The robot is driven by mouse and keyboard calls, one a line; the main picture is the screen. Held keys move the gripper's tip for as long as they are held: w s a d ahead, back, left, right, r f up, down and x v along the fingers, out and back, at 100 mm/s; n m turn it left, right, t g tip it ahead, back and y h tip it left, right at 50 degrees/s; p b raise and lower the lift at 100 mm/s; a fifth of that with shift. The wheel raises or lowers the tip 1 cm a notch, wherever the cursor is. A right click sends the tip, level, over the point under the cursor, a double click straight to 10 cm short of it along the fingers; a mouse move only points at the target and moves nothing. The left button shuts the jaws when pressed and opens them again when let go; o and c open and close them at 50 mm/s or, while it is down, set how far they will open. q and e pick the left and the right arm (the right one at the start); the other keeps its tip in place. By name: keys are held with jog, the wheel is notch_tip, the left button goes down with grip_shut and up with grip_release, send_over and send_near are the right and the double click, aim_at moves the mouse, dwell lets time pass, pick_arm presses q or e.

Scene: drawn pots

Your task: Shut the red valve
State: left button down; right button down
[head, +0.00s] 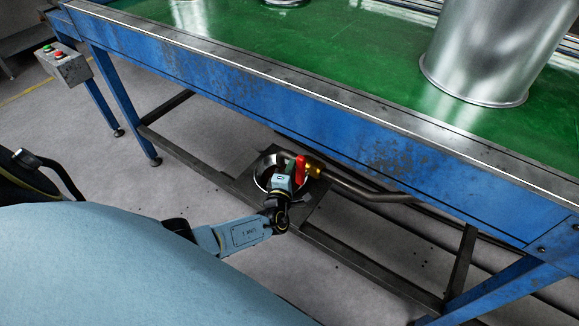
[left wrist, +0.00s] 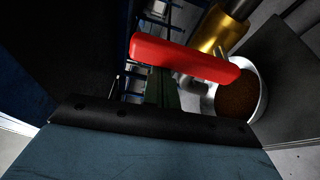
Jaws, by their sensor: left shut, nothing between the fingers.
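The red valve handle (head: 301,169) is under the conveyor table, at the end of a brass valve body (head: 315,170). In the left wrist view the red handle (left wrist: 183,58) fills the upper middle and lies roughly crosswise to the brass body (left wrist: 222,30). My left gripper (head: 289,165) is shut and empty, close beside the handle on its left in the head view. I cannot tell whether it touches the handle. A round metal pot (head: 263,171) stands below the valve, partly hidden by the gripper; it holds something brown in the left wrist view (left wrist: 240,95). My right gripper is not in view.
A metal pipe (head: 365,190) runs right from the valve. The blue table frame (head: 330,130) hangs above it, and a low dark rail (head: 355,263) runs along the front. A large metal pot (head: 490,50) stands on the green belt (head: 330,40). A button box (head: 63,64) is at left.

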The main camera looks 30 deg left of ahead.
pick_arm(q)
jog(key=shift+d, duration=0.25)
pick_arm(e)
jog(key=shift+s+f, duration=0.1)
